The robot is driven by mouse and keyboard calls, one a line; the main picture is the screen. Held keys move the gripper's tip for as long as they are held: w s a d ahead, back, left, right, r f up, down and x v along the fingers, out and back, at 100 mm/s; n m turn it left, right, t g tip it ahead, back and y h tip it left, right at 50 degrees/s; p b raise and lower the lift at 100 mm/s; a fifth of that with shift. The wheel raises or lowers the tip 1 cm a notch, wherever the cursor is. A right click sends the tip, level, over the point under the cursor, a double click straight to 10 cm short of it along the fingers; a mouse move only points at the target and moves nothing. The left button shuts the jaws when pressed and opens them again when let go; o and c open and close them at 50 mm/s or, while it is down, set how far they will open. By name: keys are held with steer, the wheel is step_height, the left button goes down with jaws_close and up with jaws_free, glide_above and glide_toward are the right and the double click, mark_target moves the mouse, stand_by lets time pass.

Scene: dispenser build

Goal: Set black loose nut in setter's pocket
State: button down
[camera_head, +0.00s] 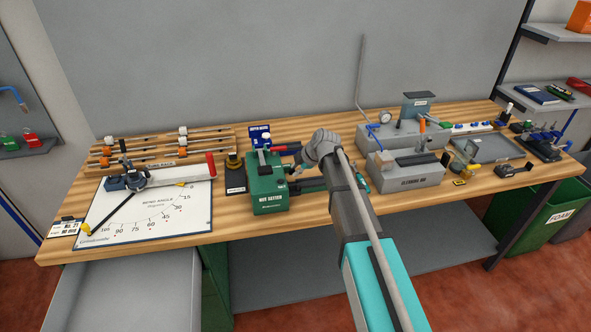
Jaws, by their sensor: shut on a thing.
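The green nut setter (268,190), a box labelled "NUT SETTER", stands near the front edge of the wooden bench, left of my arm. A blue piece and a red-tipped part show at its top. Its pocket is too small to make out. My gripper (297,169) is just right of the setter's upper part, pointing down and left from my grey wrist. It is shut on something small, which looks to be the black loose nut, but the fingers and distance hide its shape. I cannot tell whether it touches the setter.
A white angle board (150,222) with a clamped tool lies at left. A blue-labelled stand (260,133) is behind the setter. A grey cleaning box (408,172) and grey tray (490,150) stand at right. The bench's front strip is mostly clear.

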mark_target(292, 183)
steer(key=shift+f+b, duration=0.8)
steer(key=shift+f, duration=0.25)
stand_by(0.5)
steer(key=shift+f+b, duration=1.4)
steer(key=shift+b, duration=0.15)
stand_by(1.3)
steer(key=shift+c, duration=2.4)
jaws_free()
steer(key=shift+o, duration=0.3)
steer(key=shift+o, duration=1.3)
steer(key=shift+r, duration=0.2)
